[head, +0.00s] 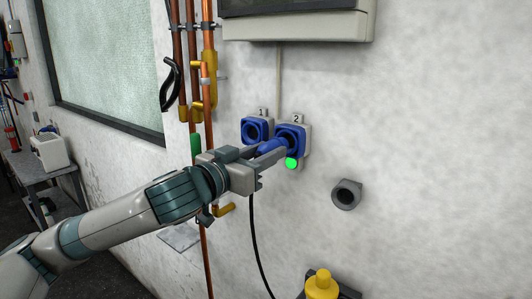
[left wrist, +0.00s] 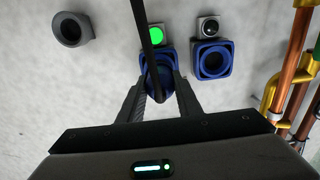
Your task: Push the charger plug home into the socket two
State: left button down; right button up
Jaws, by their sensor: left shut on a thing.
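My left gripper (head: 268,153) is shut on the blue charger plug (head: 270,147), with a finger on each side of it. The plug's front end meets the blue socket two (head: 292,136), under the plate marked 2; how deep it sits I cannot tell. A green light (head: 291,163) glows just below socket two. In the left wrist view the plug (left wrist: 158,78) lies between the fingers, in line with that socket, with its black cable (left wrist: 144,25) crossing in front. Socket one (head: 254,130) is empty, to the left. My right gripper is not in view.
A grey round holder (head: 346,194) juts from the wall to the right. Copper pipes with yellow fittings (head: 208,85) run down the wall left of the sockets. A grey box (head: 297,22) hangs above. A yellow object (head: 322,285) is below. The wall at right is clear.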

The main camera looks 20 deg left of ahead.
aim_at(276, 147)
pick_arm(q)
jog(key=shift+p, duration=0.35)
dwell(1.4)
jog(key=shift+p+x, duration=0.4)
jog(key=shift+x, duration=1.4)
dwell(1.0)
jog(key=c, duration=1.3)
grip_release()
jog(key=shift+r, duration=0.1)
jog(key=shift+c, duration=0.2)
jog(key=shift+o, duration=0.7)
jog(key=shift+w+d, duration=0.1)
jog(key=shift+w, duration=0.05)
